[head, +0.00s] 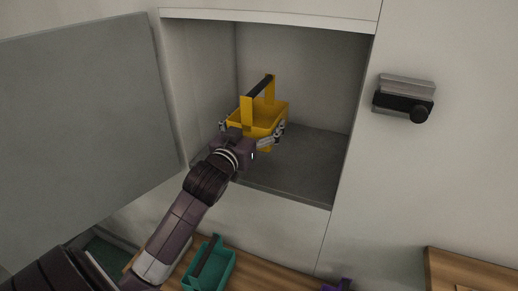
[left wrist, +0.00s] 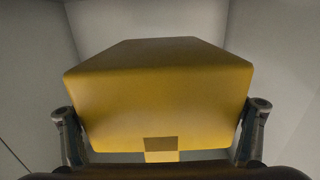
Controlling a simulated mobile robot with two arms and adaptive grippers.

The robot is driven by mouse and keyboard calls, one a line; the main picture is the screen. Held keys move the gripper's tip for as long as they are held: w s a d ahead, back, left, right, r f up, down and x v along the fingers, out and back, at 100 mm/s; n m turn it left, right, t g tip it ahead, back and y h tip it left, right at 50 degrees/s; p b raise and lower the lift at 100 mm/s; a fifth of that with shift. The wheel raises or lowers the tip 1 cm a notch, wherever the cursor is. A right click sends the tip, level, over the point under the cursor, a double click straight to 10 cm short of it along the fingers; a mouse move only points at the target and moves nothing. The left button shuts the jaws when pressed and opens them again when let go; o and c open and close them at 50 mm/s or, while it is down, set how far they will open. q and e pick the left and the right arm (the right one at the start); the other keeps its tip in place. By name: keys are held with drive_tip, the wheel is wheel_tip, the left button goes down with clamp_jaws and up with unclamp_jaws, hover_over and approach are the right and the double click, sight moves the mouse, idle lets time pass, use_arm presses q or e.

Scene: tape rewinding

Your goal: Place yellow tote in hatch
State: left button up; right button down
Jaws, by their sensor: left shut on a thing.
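The yellow tote (head: 264,117) with a dark-topped handle is inside the opening of the hatch (head: 300,172), above its grey floor. My left gripper (head: 252,131) reaches in from the lower left and is shut on the tote, with a finger on each side of it. In the left wrist view the tote (left wrist: 160,95) fills the middle between the two fingers (left wrist: 160,140). Whether the tote touches the hatch floor cannot be told. My right gripper is not in view.
The hatch door (head: 85,110) stands open at the left. A handle with a dark knob (head: 405,97) sits on the wall at the right. A teal tote (head: 210,268) stands on a wooden surface below, and a purple thing (head: 338,286) shows at the bottom edge. Another wooden surface (head: 470,270) is at lower right.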

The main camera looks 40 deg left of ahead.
use_arm(q)
wheel_tip(320, 180, down, 8)
drive_tip(key=shift+f+b, duration=0.2)
drive_tip(key=shift+b, duration=0.2)
drive_tip(key=shift+f, duration=0.2)
drive_tip(key=o, duration=1.3)
drive_tip(key=shift+c, duration=0.2)
drive_tip(key=shift+r, duration=0.2)
drive_tip(key=shift+s+d+f, duration=0.1)
drive_tip(key=shift+s+d, duration=0.05)
drive_tip(key=shift+s, duration=0.2)
drive_tip(key=p+v, duration=0.2)
drive_tip(key=v, duration=0.9)
drive_tip(key=shift+s, duration=0.2)
